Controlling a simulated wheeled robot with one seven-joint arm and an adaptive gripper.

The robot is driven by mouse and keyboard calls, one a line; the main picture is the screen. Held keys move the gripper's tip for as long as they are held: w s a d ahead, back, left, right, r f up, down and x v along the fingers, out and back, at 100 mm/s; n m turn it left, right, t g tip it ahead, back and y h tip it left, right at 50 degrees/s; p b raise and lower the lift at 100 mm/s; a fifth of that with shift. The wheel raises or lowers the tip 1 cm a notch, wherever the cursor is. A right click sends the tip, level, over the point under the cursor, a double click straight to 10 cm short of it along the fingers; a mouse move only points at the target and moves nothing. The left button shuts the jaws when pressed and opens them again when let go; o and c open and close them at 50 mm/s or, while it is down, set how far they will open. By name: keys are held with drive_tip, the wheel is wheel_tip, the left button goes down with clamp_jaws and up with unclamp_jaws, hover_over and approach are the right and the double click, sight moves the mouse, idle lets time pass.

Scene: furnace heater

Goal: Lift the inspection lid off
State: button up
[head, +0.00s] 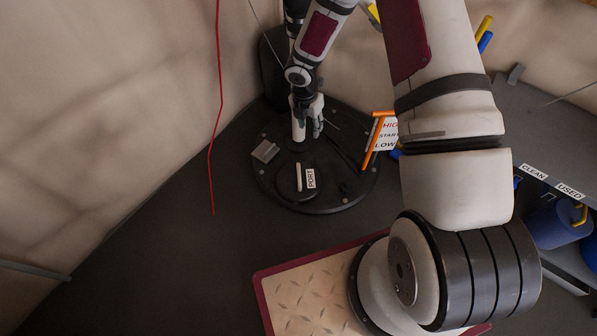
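The inspection lid (288,190) is a dark disc with a pale upright-looking bar handle (298,177) and a white "PORT" label (311,178) beside it. It sits on a round black plate (335,203) in the head view. My gripper (308,128) points down over the far part of this plate, behind the lid and apart from its handle. A pale post-like piece (298,125) shows at the gripper's left side; I cannot tell whether it is held. The finger gap is too small to read.
An orange T-shaped bar (373,140) stands at the plate's right by a partly hidden sign (388,132). A small grey block (265,151) lies at its left. A red cable (213,120) hangs at left. A shelf labelled "CLEAN" and "USED" (569,190) is at right.

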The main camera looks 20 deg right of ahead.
sight(300, 184)
drive_tip(key=s+a+f+n+b, duration=0.1)
drive_tip(key=f+b, duration=0.2)
drive_tip(key=f, duration=0.7)
drive_tip(key=s+a+f+n+y+b, duration=0.1)
drive_tip(key=f+n+b, duration=0.1)
drive_tip(key=f, duration=0.9)
drive_tip(key=s+a+f+n+b, duration=0.1)
drive_tip(key=f+b, duration=0.4)
drive_tip(key=f, duration=0.6)
drive_tip(key=shift+s+a+g+y, duration=0.2)
drive_tip(key=shift+a+g+y, duration=0.15)
drive_tip(key=shift+a, duration=0.2)
clamp_jaws()
